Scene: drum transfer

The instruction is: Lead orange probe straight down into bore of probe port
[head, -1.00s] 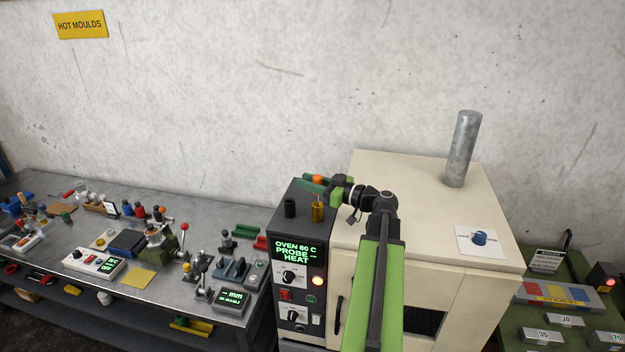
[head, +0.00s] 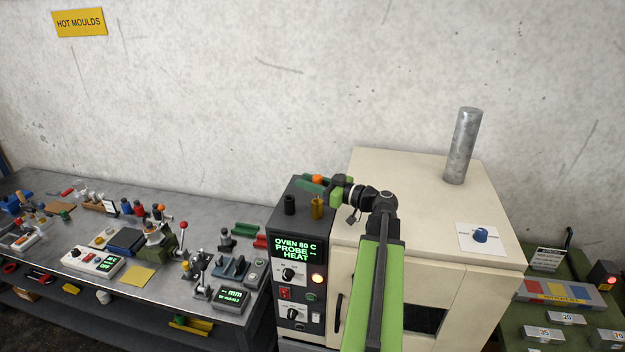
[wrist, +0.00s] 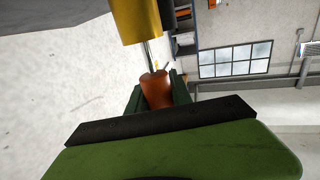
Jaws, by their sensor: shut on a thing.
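My gripper (head: 314,182) is shut on the orange probe (head: 317,179), just above the top of the oven's dark control box. The probe's orange grip (wrist: 156,90) sits between the dark green fingers in the wrist view. Its thin metal stem (wrist: 149,58) points at the brass-coloured probe port (head: 318,208). The port also shows large in the wrist view (wrist: 137,20). The stem's far end is hidden at the port's rim; I cannot tell whether it is inside the bore or behind the rim. A clear length of stem shows between grip and port.
A black cylinder (head: 290,204) stands left of the port on the control box (head: 286,225). The display (head: 296,249) reads oven 80 C, probe "--", heat. A grey metal pipe (head: 462,146) rises from the cream oven (head: 410,170). A crowded workbench (head: 190,285) is at left.

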